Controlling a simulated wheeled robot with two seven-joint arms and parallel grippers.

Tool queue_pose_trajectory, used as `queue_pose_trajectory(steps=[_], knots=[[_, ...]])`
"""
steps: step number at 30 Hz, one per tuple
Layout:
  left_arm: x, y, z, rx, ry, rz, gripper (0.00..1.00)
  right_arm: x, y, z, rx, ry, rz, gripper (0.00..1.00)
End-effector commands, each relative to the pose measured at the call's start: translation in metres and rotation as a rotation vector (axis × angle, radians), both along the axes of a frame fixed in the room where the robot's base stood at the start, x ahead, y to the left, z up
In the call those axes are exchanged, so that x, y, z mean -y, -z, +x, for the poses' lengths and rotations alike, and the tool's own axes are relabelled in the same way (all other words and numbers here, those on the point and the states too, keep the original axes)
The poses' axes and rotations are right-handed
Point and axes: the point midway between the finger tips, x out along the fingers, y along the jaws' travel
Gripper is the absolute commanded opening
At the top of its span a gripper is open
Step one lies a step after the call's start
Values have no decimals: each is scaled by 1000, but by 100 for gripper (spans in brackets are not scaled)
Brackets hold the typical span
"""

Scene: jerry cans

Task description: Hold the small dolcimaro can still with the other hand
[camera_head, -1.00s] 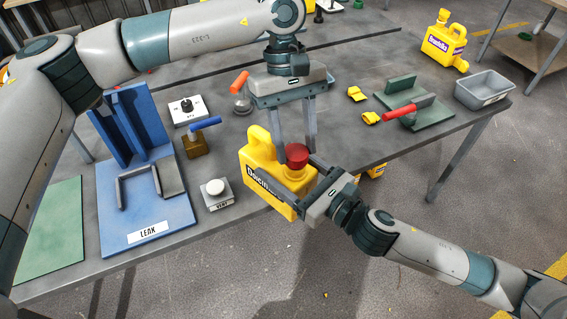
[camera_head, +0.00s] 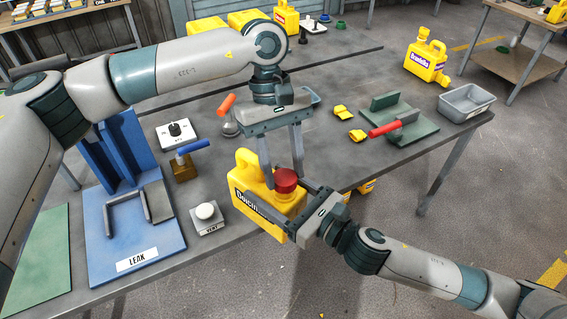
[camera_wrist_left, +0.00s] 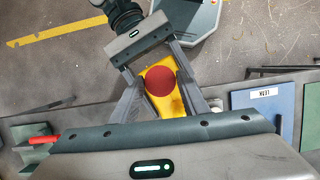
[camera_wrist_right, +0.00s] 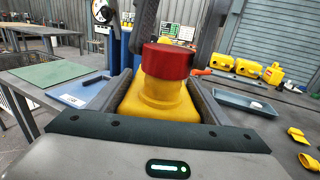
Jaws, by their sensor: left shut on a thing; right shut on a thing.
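The small yellow can (camera_head: 247,181) has a dark label starting "Dolcim" and a red cap (camera_head: 286,180). It is upright at the table's front edge; whether the table bears it I cannot tell. My right gripper (camera_head: 281,212) comes in from the right and is shut on the can's body. The body shows between its fingers in the right wrist view (camera_wrist_right: 157,100). My left gripper (camera_head: 284,180) points down from above with a finger on each side of the red cap, shut on it. The cap also shows between its fingers in the left wrist view (camera_wrist_left: 160,81).
Left of the can are a white-button "VENT" box (camera_head: 206,215), a blue-handled valve (camera_head: 186,165) and a blue "LEAK" stand (camera_head: 109,237). To the right are yellow pieces (camera_head: 356,134), a green fixture with a red handle (camera_head: 401,124) and a grey tray (camera_head: 467,104).

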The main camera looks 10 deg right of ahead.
Motion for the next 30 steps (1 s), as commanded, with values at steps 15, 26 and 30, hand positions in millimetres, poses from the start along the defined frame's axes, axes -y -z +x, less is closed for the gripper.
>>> queue_pose_trajectory(steps=[15, 26, 30], knots=[[0, 7, 0, -1, 0, 0, 20, 0, 0, 0, 1, 0, 1, 30], [0, 7, 0, -1, 0, 0, 20, 0, 0, 0, 1, 0, 1, 30], [0, 9, 0, -1, 0, 0, 20, 0, 0, 0, 1, 0, 1, 30]])
